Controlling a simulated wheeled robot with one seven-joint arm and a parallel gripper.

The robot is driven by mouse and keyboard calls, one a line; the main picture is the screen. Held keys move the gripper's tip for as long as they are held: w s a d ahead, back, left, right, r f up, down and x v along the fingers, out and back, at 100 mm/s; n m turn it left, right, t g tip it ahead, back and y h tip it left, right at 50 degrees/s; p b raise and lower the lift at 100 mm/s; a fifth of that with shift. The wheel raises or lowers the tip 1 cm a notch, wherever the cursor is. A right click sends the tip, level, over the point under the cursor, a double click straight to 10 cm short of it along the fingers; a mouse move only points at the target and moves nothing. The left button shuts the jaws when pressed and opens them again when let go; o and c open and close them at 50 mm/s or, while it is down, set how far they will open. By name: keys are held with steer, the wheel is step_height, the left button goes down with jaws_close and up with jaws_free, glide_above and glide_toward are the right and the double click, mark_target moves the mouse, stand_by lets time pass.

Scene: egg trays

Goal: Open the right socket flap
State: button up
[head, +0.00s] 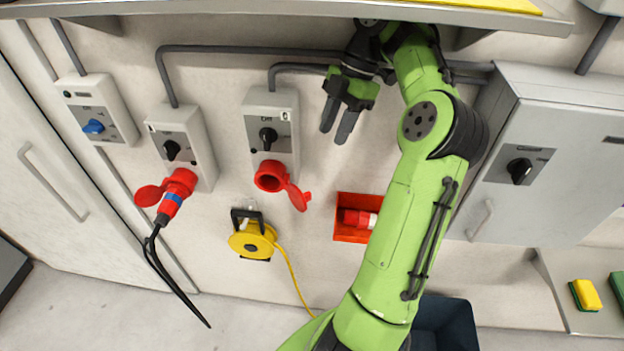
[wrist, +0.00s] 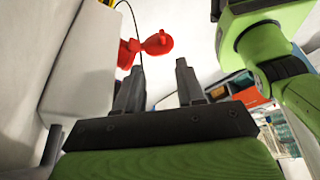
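The right socket (head: 267,178) is a red ring under a grey switch box with a black knob. Its red flap (head: 298,196) stands open, swung out to the lower right, and the socket mouth shows uncovered. My gripper (head: 335,128) is to the upper right of the socket, apart from it, with its dark fingers spread and empty. In the wrist view the fingers (wrist: 160,82) are also apart, with nothing between them. A red rounded flap (wrist: 158,42) and red socket part (wrist: 127,52) show beyond the fingertips; they appear to be the right socket's.
The left socket (head: 181,183) holds a red plug with a black cable. A yellow cable reel (head: 252,241) hangs below. A red-orange bin (head: 346,234) with a red-white plug is on the wall. A grey cabinet (head: 560,150) stands right; a shelf edge (head: 300,10) runs above.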

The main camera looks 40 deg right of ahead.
mark_target(301, 195)
steer(key=b+x, duration=0.2)
steer(key=x, duration=1.3)
steer(key=shift+a, duration=0.25)
steer(key=shift+s, duration=0.15)
steer(key=shift+c, duration=0.3)
jaws_close()
